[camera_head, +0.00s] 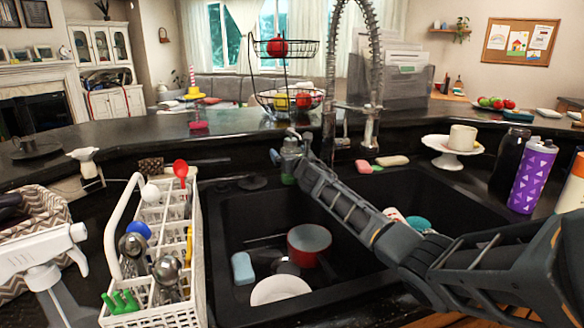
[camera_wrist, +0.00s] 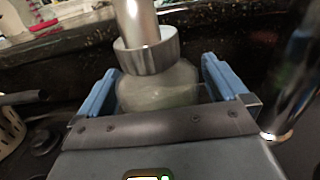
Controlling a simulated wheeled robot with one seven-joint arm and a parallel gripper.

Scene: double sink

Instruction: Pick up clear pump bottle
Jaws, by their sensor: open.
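The clear pump bottle (camera_wrist: 155,88) fills the middle of the wrist view, with a metal collar and a pump neck rising out of the top of the frame. My gripper (camera_wrist: 160,85) is open, with one blue finger on each side of the bottle. Narrow gaps seem to show beside the bottle; I cannot tell whether either finger touches it. In the head view my gripper (camera_head: 290,155) is at the back rim of the sink, left of the faucet, and it mostly hides the bottle there.
The tall spring faucet (camera_head: 372,90) stands just right of my gripper. My arm crosses the double sink (camera_head: 225,235), which holds a red pot (camera_head: 309,243) and a white plate (camera_head: 279,290). A white dish rack (camera_head: 192,270) stands at left, a purple bottle (camera_head: 532,178) at right.

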